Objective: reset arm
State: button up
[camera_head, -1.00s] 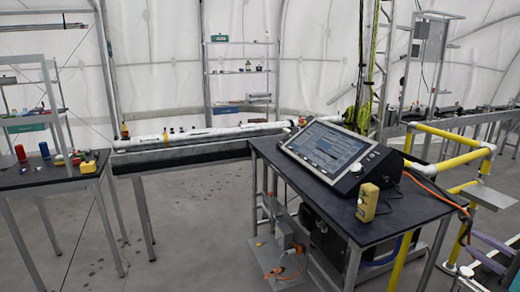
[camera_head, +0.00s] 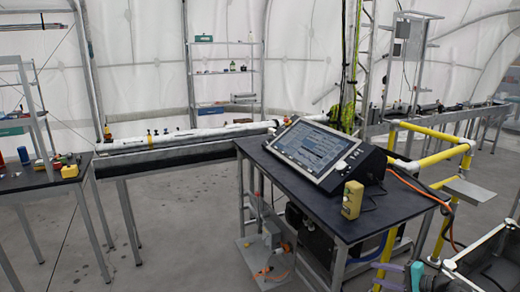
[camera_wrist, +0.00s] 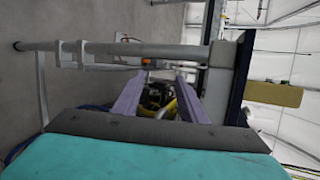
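My gripper (camera_wrist: 161,84) shows in the wrist view as two purple fingers, spread apart with a gap between them. I see nothing held between them. Behind them are the dark pad and the teal body of my wrist. In the head view, part of my gripper (camera_head: 394,277) shows at the bottom right, below the yellow railing; the rest is cut off by the frame.
A dark table (camera_head: 270,180) bears a console screen (camera_head: 312,152) and a yellow handheld device (camera_head: 352,199). Yellow railing (camera_head: 437,157) stands at its right. A dark open bin (camera_head: 485,262) is at bottom right.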

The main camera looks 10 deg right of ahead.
jog(key=s+a+f+n+g, duration=0.2)
jog(key=s+a+f+g, duration=0.1)
jog(key=a+f, duration=0.6)
jog(key=s+a+f+n+g, duration=0.15)
jog(key=a+f+g, duration=0.25)
jog(key=a+f, duration=0.5)
jog(key=s+a+f+n+g, duration=0.25)
jog(key=a+f, duration=0.35)
jog(key=a, duration=0.5)
jog(key=s+a+f+n+g+h, duration=0.2)
jog(key=s+a+f, duration=0.1)
jog(key=s, duration=0.5)
jog(key=s+a+f+n+g+h, duration=0.2)
jog(key=s+a+f+n+g, duration=0.1)
jog(key=s, duration=0.5)
jog(key=s+a+f+n+g+h, duration=0.2)
jog(key=s+a+f+h, duration=0.1)
jog(key=s+f, duration=0.3)
jog(key=shift+s+a+n+g, duration=0.35)
jog(key=shift+s+a, duration=0.3)
jog(key=shift+s, duration=0.4)
